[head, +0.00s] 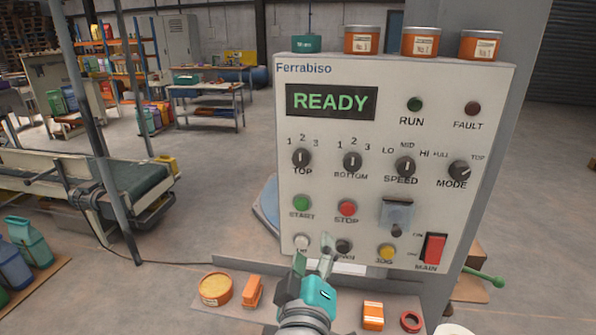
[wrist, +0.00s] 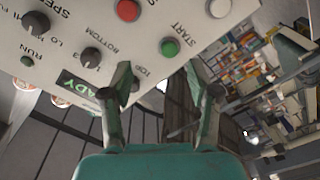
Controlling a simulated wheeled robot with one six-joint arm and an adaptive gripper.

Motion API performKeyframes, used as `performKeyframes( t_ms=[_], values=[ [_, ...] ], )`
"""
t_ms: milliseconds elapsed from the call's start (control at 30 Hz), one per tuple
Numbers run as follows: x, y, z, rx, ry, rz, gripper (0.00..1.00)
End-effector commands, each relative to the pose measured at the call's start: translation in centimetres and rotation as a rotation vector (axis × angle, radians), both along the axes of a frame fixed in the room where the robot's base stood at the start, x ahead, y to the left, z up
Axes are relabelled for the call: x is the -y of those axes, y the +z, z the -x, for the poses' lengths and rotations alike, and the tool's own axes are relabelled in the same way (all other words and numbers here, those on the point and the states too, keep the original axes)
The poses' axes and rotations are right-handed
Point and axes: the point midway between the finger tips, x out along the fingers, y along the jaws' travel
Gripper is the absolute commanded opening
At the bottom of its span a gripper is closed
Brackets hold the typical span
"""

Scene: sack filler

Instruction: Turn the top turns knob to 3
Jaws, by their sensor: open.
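The top turns knob (head: 301,158) is a black knob marked TOP, with 1, 2 and 3 around it, at the upper left of the panel (head: 420,120). Its light pointer mark looks roughly upward, toward 2. In the wrist view the panel appears turned over, and the left finger mostly covers the TOP knob's area. My gripper (head: 313,257) is open and empty, low in front of the panel, below the START button and the knob. In the wrist view its fingers (wrist: 157,72) stand wide apart, with no visible contact with the knob.
The BOTTOM knob (head: 352,161) sits just right of TOP. The green START button (head: 302,203) and red STOP button (head: 347,208) lie below. The display (head: 331,101) reads READY. Several tins stand on top. A shelf below holds a round tin (head: 215,290) and small orange items.

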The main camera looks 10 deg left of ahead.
Motion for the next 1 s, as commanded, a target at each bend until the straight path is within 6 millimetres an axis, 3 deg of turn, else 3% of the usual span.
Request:
performKeyframes(
  t_ms=[33,200,400,667,1000],
  values=[
    [-0.9,2.2,0.0,0.012,-0.006,-0.009,0.61],
    [-2.7,7.5,0.3,0.015,-0.036,-0.025,0.61],
    [-3.8,11.1,1.0,0.007,-0.056,-0.044,0.61],
    [-3.9,11.9,0.2,0.002,-0.064,-0.048,0.61],
    [-3.6,11.9,-5.6,0.003,-0.066,-0.047,0.61]
  ],
)
